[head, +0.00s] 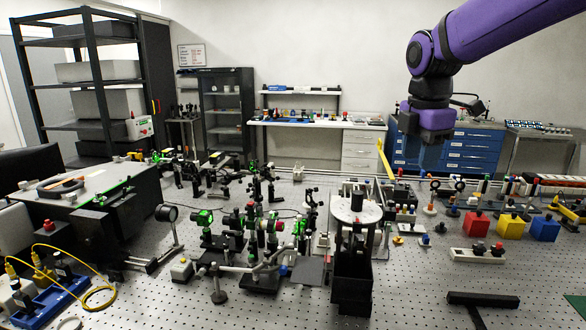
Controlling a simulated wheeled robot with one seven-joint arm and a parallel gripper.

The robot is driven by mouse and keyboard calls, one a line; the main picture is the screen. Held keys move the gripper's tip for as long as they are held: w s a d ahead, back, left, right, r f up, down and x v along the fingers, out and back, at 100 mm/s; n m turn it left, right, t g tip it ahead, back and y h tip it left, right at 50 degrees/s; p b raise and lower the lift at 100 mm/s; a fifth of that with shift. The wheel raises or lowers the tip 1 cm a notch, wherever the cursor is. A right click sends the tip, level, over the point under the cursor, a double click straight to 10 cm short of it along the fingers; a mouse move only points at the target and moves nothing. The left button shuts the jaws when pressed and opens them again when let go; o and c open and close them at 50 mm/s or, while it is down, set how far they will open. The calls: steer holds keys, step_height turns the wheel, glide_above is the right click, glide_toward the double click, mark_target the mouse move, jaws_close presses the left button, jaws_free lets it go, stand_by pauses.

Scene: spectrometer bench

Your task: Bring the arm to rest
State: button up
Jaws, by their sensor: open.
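My purple arm reaches in from the top right of the head view and bends down at a dark joint. My gripper (428,160) hangs below it, pointing down, dark against the blue drawer cabinets behind. It is open, and I see nothing held in it. It is above the right part of the perforated optical bench (420,284), apart from the things on it.
Several optical mounts (250,230) crowd the bench's middle. Red (475,224), yellow (510,227) and blue (545,228) blocks sit at right.

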steer(key=s+d+f+m+t, duration=0.1)
steer(key=s+d+m+t, duration=0.1)
steer(key=s+m, duration=0.8)
steer(key=s+d+f+m+t, duration=0.2)
steer(key=s+d+m, duration=0.1)
steer(key=s+m, duration=0.7)
steer(key=s, duration=0.3)
steer(key=shift+s+m, duration=0.4)
